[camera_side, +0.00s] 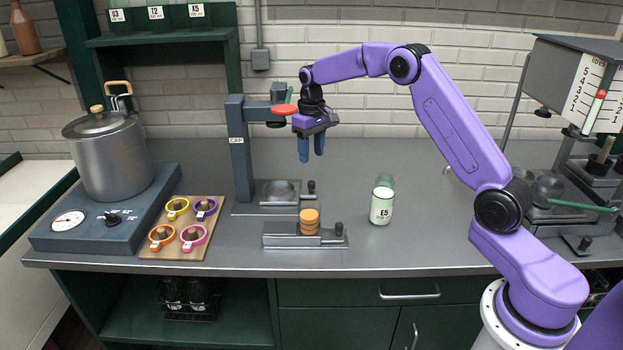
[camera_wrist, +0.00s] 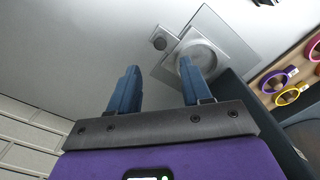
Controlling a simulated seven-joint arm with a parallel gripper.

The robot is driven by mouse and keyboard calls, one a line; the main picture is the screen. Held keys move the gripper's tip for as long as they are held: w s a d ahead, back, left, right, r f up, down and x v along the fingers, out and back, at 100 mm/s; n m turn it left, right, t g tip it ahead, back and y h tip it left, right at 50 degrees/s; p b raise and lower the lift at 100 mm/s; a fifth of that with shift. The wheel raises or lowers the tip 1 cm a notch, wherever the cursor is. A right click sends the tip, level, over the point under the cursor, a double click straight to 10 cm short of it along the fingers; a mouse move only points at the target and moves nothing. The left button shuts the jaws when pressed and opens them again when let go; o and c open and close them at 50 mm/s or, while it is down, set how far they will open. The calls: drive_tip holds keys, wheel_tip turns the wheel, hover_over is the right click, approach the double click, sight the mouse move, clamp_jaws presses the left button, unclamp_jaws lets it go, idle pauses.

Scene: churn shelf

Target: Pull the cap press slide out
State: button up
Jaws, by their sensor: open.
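The cap press (camera_side: 239,150) is a blue-grey column labelled CAP, with a head and a red-topped lever reaching right. Its slide (camera_side: 262,199) lies low at its base, a flat grey plate with a round seat. A dark upright knob (camera_side: 311,187) stands at the slide's right end. The wrist view shows the round seat (camera_wrist: 203,55) and the knob (camera_wrist: 159,43). My gripper (camera_side: 311,157) is open and empty, pointing down above the knob and apart from it. In the wrist view the knob shows beyond the gap between my fingertips (camera_wrist: 158,66).
A grey holder (camera_side: 277,237) with stacked orange caps (camera_side: 310,221) stands in front of the press. A jar labelled E5 (camera_side: 382,204) stands to the right. A board with coloured rings (camera_side: 157,250) and a pot (camera_side: 108,160) are left. The counter behind the jar is clear.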

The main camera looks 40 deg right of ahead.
sight(312, 182)
wheel_tip(312, 182, down, 9)
drive_tip(key=shift+f, duration=0.1)
idle(0.3)
clamp_jaws()
